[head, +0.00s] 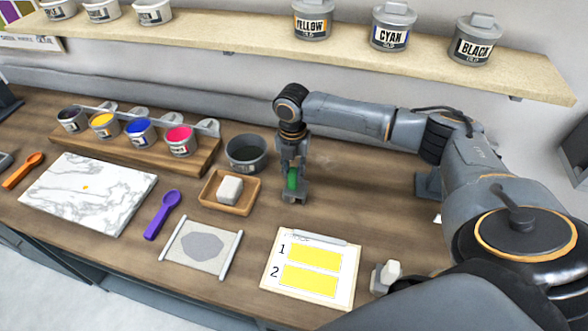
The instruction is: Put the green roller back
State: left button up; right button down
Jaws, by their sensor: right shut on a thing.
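The green roller (292,179) shows as a small green piece between the fingers of my right gripper (294,194). The gripper points down and is shut on it, hiding most of the roller. It is over the wooden counter, just right of the wooden tray with a white block. I cannot tell whether the roller touches the counter. My left gripper is not in view.
A dark grey bowl (246,152) and the wooden tray (232,206) stand left of the gripper. A card with yellow patches (312,258) lies in front. A marble slab (90,188), purple spoon (161,215) and ink rack (128,158) are further left. Ink cans (312,22) stand on the shelf above.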

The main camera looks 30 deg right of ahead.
jog(key=shift+s+f, duration=0.2)
jog(key=shift+f, duration=0.05)
jog(key=c, duration=1.4)
grip_release()
jog(key=shift+o, duration=1.4)
jog(key=shift+f, duration=0.1)
jog(key=shift+w+d, duration=0.1)
jog(key=shift+w, duration=0.05)
notch_tip(320, 180, up, 13)
jog(key=b, duration=0.3)
jog(key=shift+b, duration=0.35)
